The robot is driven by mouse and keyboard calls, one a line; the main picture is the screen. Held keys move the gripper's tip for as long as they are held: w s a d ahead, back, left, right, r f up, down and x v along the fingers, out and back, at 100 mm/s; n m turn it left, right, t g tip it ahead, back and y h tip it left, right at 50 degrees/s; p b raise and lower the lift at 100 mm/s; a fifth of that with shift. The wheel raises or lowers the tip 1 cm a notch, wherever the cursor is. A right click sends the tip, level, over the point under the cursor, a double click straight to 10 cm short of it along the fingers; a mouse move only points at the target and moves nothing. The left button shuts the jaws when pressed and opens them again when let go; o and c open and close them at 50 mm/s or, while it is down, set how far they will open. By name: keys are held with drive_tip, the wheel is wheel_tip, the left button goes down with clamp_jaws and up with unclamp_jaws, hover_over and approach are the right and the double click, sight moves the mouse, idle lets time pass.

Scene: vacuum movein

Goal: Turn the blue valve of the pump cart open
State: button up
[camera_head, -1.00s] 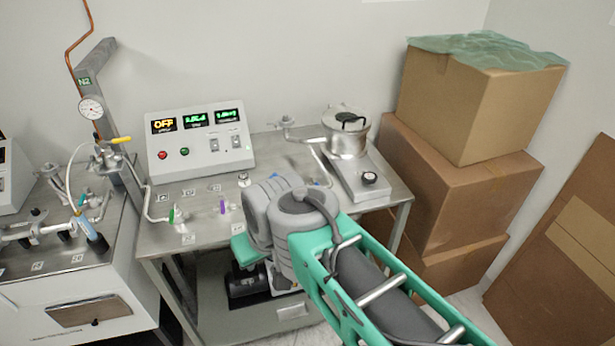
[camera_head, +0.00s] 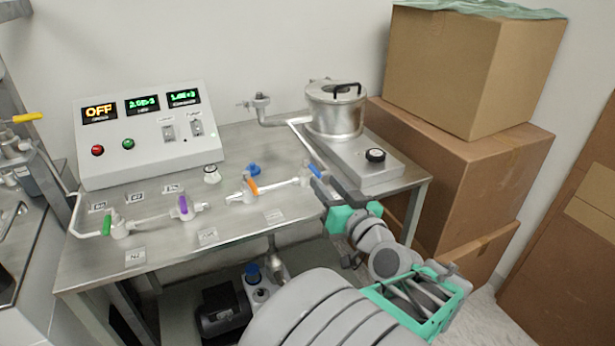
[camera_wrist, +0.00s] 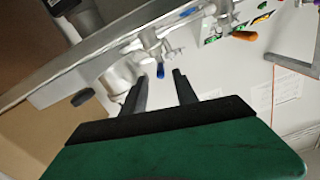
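The blue valve handle (camera_head: 315,171) stands at the right end of the row of small valves on the cart's metal top, in front of the steel pot. It also shows in the wrist view (camera_wrist: 160,71). My gripper (camera_head: 326,181) reaches in from the lower right with its dark fingers close to this handle. In the wrist view my gripper (camera_wrist: 158,80) is open, with the blue handle showing in line with the gap between the fingertips. I cannot tell whether either finger touches it. The valve's body is partly hidden by the fingers in the head view.
Orange (camera_head: 252,187), purple (camera_head: 183,206) and green (camera_head: 107,222) valve handles stand to the left. The steel pot (camera_head: 335,110) and its base with a black knob (camera_head: 375,155) are close behind my gripper. Cardboard boxes (camera_head: 455,175) stand at the right. The control box (camera_head: 150,135) reads OFF.

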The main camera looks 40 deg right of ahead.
sight(311, 166)
drive_tip(key=x, duration=0.6)
drive_tip(key=shift+w+d+p, duration=0.1)
drive_tip(key=shift+w+p, duration=0.25)
drive_tip(key=shift+w, duration=0.05)
clamp_jaws()
idle(0.9)
